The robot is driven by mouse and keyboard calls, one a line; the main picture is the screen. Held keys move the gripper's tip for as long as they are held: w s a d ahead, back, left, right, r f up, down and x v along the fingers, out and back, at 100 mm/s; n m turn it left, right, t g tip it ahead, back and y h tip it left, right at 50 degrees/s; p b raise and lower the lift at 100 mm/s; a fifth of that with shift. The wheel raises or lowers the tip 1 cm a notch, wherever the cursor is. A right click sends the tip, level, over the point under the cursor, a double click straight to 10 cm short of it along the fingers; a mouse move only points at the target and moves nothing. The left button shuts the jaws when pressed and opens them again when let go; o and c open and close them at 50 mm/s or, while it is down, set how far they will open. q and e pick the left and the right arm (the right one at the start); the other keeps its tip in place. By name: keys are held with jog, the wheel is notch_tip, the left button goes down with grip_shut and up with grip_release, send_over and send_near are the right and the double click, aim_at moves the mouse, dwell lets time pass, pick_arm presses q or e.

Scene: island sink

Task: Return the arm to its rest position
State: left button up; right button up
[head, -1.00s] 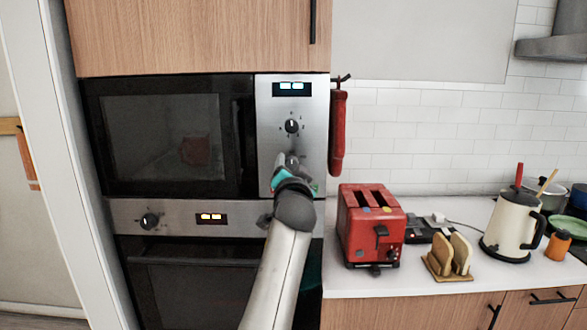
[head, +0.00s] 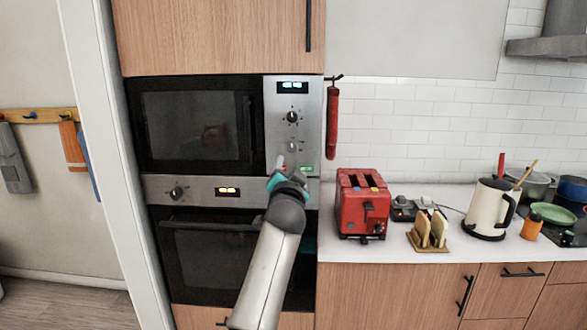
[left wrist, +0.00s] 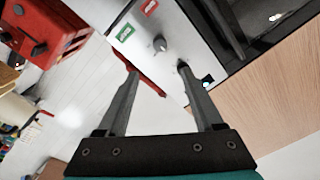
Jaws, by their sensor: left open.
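My left arm reaches up from the bottom of the head view. Its gripper (head: 281,164) is open, with nothing between the fingers, in front of the lower part of the microwave's control panel (head: 308,133). In the left wrist view the two dark fingers (left wrist: 158,72) are spread apart. The silver panel with a knob (left wrist: 160,45), a green button (left wrist: 126,33) and a red button (left wrist: 150,7) shows beyond them, tilted. I cannot tell the exact gap between fingertips and panel. The microwave door (head: 190,125) is shut, with a dim reddish thing behind its glass. My right gripper is not in view.
An oven (head: 205,265) is below the microwave. A red mitt (head: 332,125) hangs right of the panel. On the counter (head: 340,255) stand a red toaster (head: 350,210), a bread rack (head: 430,232) and a kettle (head: 487,212). Open floor (head: 60,305) lies at the left.

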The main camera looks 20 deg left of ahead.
pick_arm(q)
jog(key=shift+f, duration=0.15)
dwell(0.3)
jog(key=s+d+f+g+h+b, duration=0.15)
jog(key=s+f, duration=0.25)
jog(key=f, duration=0.9)
jog(key=s+d+f+m+g+h+b, duration=0.1)
jog(key=s+f+g, duration=0.15)
jog(key=f, duration=1.05)
jog(key=s+d+f+g+h+b, duration=0.15)
jog(key=s+f, duration=0.25)
jog(key=f, duration=1)
jog(key=s+d+f+g+b, duration=0.15)
jog(key=s+f+g, duration=0.35)
jog(key=s+f, duration=1.35)
jog(key=s+f+n+g+b, duration=0.1)
jog(key=s+f, duration=0.4)
jog(key=s, duration=0.6)
jog(key=s+a+f+n+g+b, duration=0.1)
jog(key=s+f+g, duration=0.2)
jog(key=s, duration=0.9)
jog(key=s+f+g+h+b, duration=0.1)
jog(key=s+f+g+b, duration=0.1)
jog(key=s+f, duration=0.7)
jog(key=s, duration=0.3)
jog(key=shift+s+a+f+n, duration=0.15)
jog(key=shift+s+a+n, duration=0.1)
jog(key=shift+n, duration=0.15)
jog(key=shift+o, duration=0.2)
jog(key=shift+w, duration=0.1)
